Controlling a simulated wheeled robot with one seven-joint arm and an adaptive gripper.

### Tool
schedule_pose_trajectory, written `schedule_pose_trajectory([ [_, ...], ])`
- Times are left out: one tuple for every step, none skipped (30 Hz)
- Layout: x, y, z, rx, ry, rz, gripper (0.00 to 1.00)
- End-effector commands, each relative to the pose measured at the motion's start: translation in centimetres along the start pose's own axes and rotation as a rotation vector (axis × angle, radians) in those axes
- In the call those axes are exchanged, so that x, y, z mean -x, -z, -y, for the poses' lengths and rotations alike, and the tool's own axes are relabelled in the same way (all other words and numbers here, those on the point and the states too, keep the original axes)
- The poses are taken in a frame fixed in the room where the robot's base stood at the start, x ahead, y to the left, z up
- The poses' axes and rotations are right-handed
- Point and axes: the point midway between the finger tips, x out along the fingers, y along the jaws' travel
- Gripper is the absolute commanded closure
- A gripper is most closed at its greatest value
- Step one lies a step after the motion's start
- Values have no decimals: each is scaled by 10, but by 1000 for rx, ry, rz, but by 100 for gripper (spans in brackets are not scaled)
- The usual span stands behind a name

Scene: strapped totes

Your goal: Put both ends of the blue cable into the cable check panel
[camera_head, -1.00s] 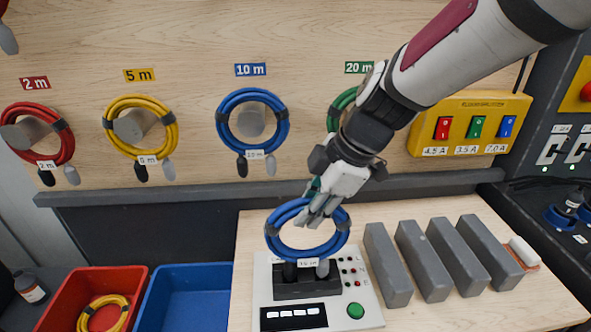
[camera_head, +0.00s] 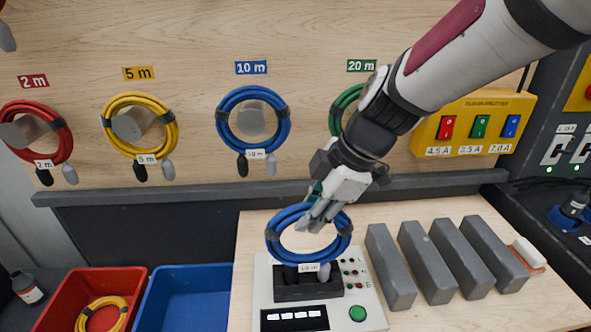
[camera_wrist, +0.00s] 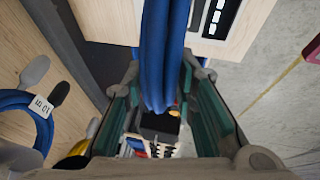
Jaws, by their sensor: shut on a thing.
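A coiled blue cable (camera_head: 274,245) with dark straps and a white length tag is held upright over the cable check panel (camera_head: 262,294). My gripper (camera_head: 322,212) is shut on the top right of the coil. In the wrist view the blue strands (camera_wrist: 152,60) pass between my fingers (camera_wrist: 160,105). The cable's two ends hang at the coil's bottom, at the panel's dark socket block (camera_head: 292,290). The tag partly covers them, and I cannot tell how deep they sit. The panel has a green button (camera_head: 357,313), small indicator lamps and a display (camera_head: 294,317).
Several grey blocks (camera_head: 391,268) stand right of the panel. A red bin (camera_head: 62,298) with a yellow cable and an empty blue bin (camera_head: 185,298) lie left. Red, yellow, blue (camera_head: 223,120) and green coils hang on the back wall. A yellow box (camera_head: 474,118) is at right.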

Motion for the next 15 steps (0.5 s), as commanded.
schedule_pose_trajectory([
  [0,0,-1,1,-4,-1,100],
  [0,0,-1,1,-4,-1,100],
  [0,0,-1,1,-4,-1,100],
  [-1,0,-1,1,-4,-1,100],
  [-1,0,-1,1,-4,-1,100],
  [-2,0,-1,1,-4,-1,100],
  [-2,0,-1,1,-4,-1,100],
  [-2,-1,0,1,-4,-1,100],
  [-2,-1,0,1,-4,-1,100],
  [-3,-1,0,1,-4,-1,100],
  [-3,-1,0,1,-4,-1,100],
  [-3,-1,0,1,-4,-1,100],
  [-4,-1,0,1,-4,-1,100],
  [-4,-1,0,1,-4,-1,100],
  [-4,-2,0,1,-4,-1,100],
])
